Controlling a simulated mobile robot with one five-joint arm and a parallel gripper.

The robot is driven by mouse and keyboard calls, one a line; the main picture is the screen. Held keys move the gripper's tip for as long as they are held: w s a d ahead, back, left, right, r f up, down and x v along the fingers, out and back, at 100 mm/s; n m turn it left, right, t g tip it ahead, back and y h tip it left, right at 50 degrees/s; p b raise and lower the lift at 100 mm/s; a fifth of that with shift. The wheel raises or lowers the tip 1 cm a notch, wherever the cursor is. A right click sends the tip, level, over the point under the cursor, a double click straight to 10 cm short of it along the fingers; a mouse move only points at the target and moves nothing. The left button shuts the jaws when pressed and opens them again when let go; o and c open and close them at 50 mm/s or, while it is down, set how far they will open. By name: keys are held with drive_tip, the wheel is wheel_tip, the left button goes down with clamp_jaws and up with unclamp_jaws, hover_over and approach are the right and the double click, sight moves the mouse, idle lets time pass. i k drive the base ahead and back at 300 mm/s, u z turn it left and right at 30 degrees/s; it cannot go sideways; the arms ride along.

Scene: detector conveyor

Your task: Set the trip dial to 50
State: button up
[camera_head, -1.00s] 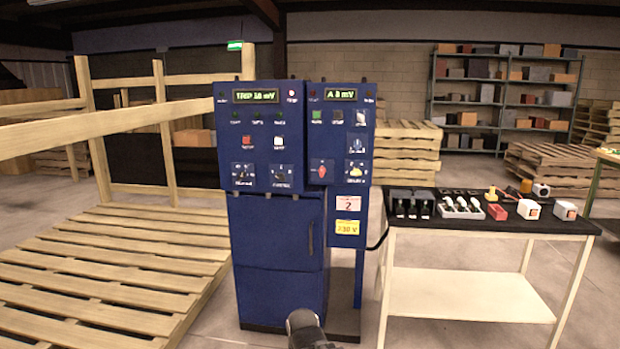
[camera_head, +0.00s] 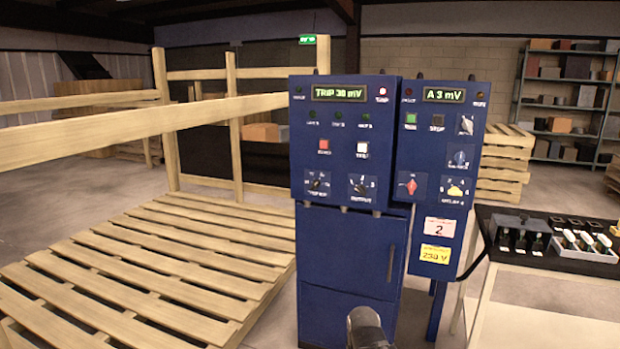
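The blue detector cabinet (camera_head: 347,260) stands ahead, and its display (camera_head: 340,92) reads TRIP 30 mV. The lower row of its left panel has two dark knobs. The left knob (camera_head: 318,184) appears to be the trip dial, though its small label and scale are too blurred to read surely. The right knob (camera_head: 359,187) is labelled OUTPUT. A dark grey part of my arm rises from the bottom edge in front of the cabinet, well below the knobs. No gripper fingers show.
The right panel (camera_head: 408,130) carries a display reading A 3 mV, several knobs and a red switch (camera_head: 407,188). A wooden pallet (camera_head: 150,262) and rails lie left of the cabinet. A black-topped table (camera_head: 560,262) stands close on its right, holding small parts.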

sight(316, 183)
drive_tip(key=u, duration=0.25)
drive_tip(key=i, duration=1.05)
drive_tip(key=u, duration=0.95)
drive_tip(key=i, duration=0.6)
drive_tip(key=u, duration=0.4)
